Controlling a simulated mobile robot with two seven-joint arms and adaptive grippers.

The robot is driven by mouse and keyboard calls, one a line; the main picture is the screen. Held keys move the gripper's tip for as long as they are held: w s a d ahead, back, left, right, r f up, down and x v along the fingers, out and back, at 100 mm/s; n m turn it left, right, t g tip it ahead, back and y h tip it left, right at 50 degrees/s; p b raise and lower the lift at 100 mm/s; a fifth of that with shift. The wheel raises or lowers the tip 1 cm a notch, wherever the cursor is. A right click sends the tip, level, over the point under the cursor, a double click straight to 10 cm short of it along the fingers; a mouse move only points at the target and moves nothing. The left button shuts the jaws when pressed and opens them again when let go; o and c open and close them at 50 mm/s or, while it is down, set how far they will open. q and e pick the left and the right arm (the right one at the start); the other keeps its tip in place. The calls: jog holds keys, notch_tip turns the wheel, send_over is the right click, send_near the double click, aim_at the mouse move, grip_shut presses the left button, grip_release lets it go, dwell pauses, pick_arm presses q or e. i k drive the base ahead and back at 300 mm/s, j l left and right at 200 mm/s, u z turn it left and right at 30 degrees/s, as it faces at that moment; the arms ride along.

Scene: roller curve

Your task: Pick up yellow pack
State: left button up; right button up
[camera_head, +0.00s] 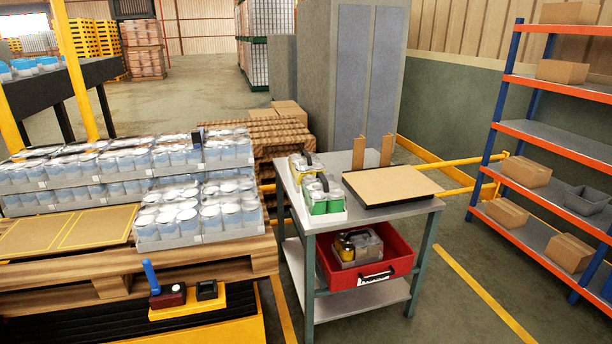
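A pack with yellow sides, pale tops and a dark handle (296,167) stands at the back left of the grey metal work table (385,218). A green and white pack (319,201) with a dark handle stands just in front of it and hides part of it. Another pack (368,249), clear or greyish with a yellow item in it, sits in the red bin (403,256) under the table top. Neither of my grippers is in view, and nothing is seen touching the packs.
A brown board on a dark base (391,186) lies on the table's right, with two upright brown posts (358,153) behind it. A wooden pallet (120,273) with trays of cans (205,212) stands to the left. An orange and blue shelf (560,141) with boxes stands right.

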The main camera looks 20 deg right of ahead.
aim_at(305, 163)
jog(key=i+l+z, duration=0.3)
jog(key=i+l, duration=0.25)
jog(key=l, duration=0.2)
jog(key=i+l+z, duration=0.25)
jog(key=i+l, duration=0.35)
